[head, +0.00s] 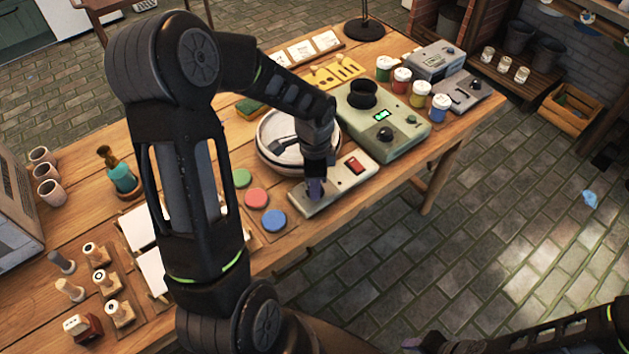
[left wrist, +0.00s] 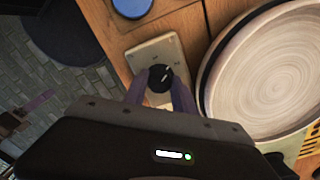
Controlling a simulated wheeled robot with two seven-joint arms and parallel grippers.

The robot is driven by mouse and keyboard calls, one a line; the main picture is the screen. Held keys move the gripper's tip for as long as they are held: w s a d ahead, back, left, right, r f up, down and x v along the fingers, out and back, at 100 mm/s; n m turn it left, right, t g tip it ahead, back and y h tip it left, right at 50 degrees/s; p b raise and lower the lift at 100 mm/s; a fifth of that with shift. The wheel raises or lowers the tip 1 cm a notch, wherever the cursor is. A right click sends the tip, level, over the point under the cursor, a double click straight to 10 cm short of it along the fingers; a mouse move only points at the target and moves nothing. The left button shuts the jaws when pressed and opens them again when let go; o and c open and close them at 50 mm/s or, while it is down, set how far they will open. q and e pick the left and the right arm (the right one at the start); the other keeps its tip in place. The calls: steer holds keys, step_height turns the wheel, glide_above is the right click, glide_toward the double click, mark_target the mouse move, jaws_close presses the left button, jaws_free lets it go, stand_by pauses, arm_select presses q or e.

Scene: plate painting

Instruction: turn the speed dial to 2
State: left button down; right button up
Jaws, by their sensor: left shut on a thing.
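The speed dial (left wrist: 160,78) is a round black knob with a pale pointer line, on a cream control box. In the left wrist view its pointer tilts toward the upper right; the marks around it are too small to read. The control box (head: 340,187) lies at the table's front edge in the head view and carries a red switch (head: 357,164). My left gripper (head: 315,189) reaches down over the box's left end; in the left wrist view its fingers (left wrist: 161,90) are shut on the dial, one on each side.
A turntable with a pale round plate (left wrist: 265,75) stands right behind the box. Green, red and blue discs (head: 273,220) lie to its left. A grey-green machine (head: 385,120) and several paint jars (head: 420,94) stand to the right.

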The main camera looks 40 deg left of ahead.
arm_select(q)
steer(key=shift+m, duration=1.2)
steer(key=c, duration=1)
jaws_free()
steer(key=shift+r, duration=0.1)
step_height(320, 180, up, 8)
steer(key=shift+f, duration=0.2)
